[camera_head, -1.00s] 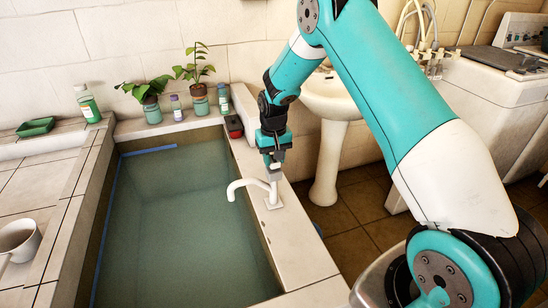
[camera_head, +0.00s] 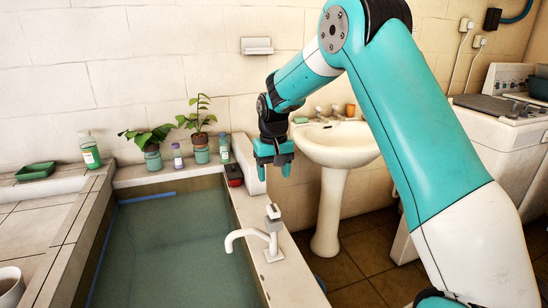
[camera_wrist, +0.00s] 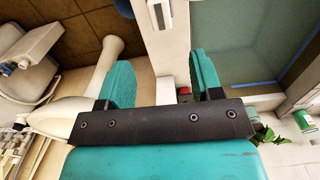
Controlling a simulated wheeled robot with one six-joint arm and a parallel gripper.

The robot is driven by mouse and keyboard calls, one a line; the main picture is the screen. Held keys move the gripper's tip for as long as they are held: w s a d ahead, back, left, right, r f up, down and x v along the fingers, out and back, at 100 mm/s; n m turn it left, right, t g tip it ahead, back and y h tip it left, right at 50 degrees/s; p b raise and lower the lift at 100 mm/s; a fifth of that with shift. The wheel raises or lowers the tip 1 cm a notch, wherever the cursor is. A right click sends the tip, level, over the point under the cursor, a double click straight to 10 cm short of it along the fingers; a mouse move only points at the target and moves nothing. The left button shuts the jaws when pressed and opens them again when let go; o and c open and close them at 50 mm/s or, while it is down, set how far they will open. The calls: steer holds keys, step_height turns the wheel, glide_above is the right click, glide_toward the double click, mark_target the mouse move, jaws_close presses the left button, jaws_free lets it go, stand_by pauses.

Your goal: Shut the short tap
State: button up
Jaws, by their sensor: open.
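A white tap (camera_head: 262,240) with a curved spout stands on the right rim of the water-filled basin. Its spout points left over the water, and a small grey-topped handle (camera_head: 273,213) sits on top. No stream from the spout shows. The tap also shows at the top of the wrist view (camera_wrist: 160,12). My gripper (camera_head: 273,168) points down above and beyond the tap, apart from it. In the wrist view my gripper (camera_wrist: 162,72) has its two teal fingers spread, with nothing held between them.
A white pedestal sink (camera_head: 340,150) with small fittings stands behind at the right. Two potted plants (camera_head: 152,158), bottles (camera_head: 90,152) and a red-and-black item (camera_head: 234,174) line the basin's back edge. A green tray (camera_head: 36,171) lies at the left.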

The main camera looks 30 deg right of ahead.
step_height(320, 180, up, 6)
steer(key=shift+f, duration=0.15)
stand_by(0.6)
